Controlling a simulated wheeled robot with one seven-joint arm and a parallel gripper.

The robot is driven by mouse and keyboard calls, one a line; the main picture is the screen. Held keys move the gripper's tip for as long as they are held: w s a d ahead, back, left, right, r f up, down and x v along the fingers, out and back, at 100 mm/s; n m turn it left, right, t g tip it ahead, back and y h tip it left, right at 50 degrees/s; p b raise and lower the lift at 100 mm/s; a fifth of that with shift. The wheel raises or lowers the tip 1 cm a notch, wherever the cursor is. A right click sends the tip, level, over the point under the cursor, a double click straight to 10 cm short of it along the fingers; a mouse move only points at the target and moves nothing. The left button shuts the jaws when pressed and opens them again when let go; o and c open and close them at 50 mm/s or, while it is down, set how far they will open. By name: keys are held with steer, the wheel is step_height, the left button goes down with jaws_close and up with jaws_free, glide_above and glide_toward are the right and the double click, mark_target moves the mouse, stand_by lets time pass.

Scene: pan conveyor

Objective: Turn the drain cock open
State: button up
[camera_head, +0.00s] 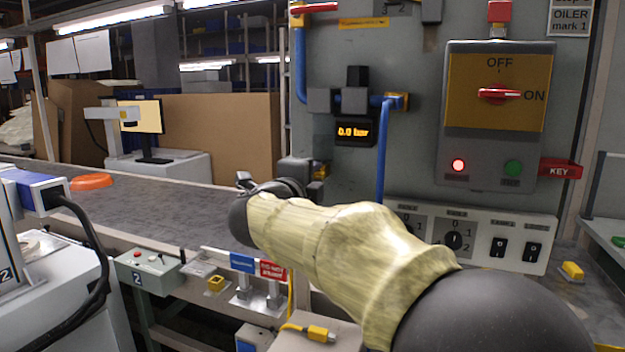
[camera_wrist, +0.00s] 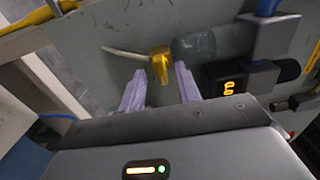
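In the wrist view, a small yellow handle (camera_wrist: 160,64), which looks like the drain cock, sits beside a rounded grey body (camera_wrist: 194,46), with a thin pale tube to its left. My gripper (camera_wrist: 160,88) is open, its two pale fingers apart with nothing between them. The yellow handle is just beyond the fingertips, between them in the picture; whether they touch cannot be told. In the head view, a yellow bit (camera_head: 321,169) shows beside a dark grey fitting (camera_head: 296,169). My arm hides most of the gripper there.
A pressure display (camera_head: 355,132) reads 0.0 bar, with a blue pipe (camera_head: 384,150) beside it. A switch box (camera_head: 499,115) with a red handle near ON stands at the right. The conveyor (camera_head: 150,200) runs behind my arm. A switch panel (camera_head: 480,238) lies low right.

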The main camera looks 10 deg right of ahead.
steer(key=v, duration=1.7)
steer(key=shift+s, duration=0.2)
steer(key=shift+w+a, duration=0.1)
steer(key=shift+a, duration=0.1)
